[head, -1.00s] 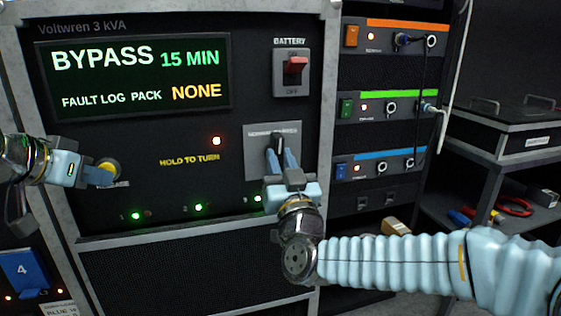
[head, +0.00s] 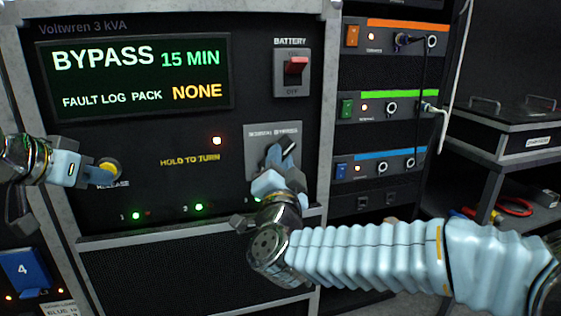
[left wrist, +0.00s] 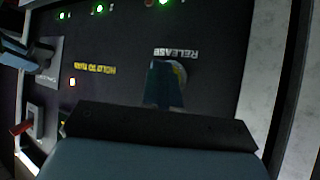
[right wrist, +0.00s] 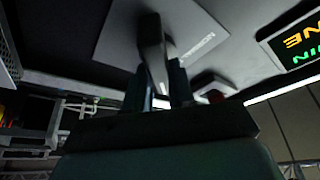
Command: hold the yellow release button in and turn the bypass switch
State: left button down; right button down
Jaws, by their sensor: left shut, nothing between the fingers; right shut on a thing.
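The yellow release button (head: 112,164) is at the lower left of the black panel. My left gripper (head: 97,174) is shut and empty, its tips against the button; in the left wrist view the fingers (left wrist: 164,85) cover most of it. The bypass switch (head: 274,156) sits on a grey plate (head: 262,134) labelled NORMAL and BYPASS. My right gripper (head: 280,165) is shut on its dark knob, which is tilted in the head view. The right wrist view shows the knob (right wrist: 152,45) between the fingers. The display (head: 135,77) reads BYPASS 15 MIN, FAULT LOG PACK NONE.
A red battery switch (head: 295,66) is above the bypass switch. An orange light (head: 217,141) glows above the HOLD TO TURN label (head: 190,161). Rack units with cables (head: 395,105) stand to the right, beside a shelf holding a case (head: 505,135).

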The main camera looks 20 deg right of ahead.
jog(key=shift+r, duration=0.1)
dwell(0.4)
jog(key=c, duration=1)
grip_release()
jog(key=shift+o, duration=0.2)
jog(key=v, duration=1.2)
pick_arm(q)
jog(key=shift+s+b, duration=0.4)
jog(key=shift+s, duration=0.45)
pick_arm(e)
jog(key=shift+f, duration=0.45)
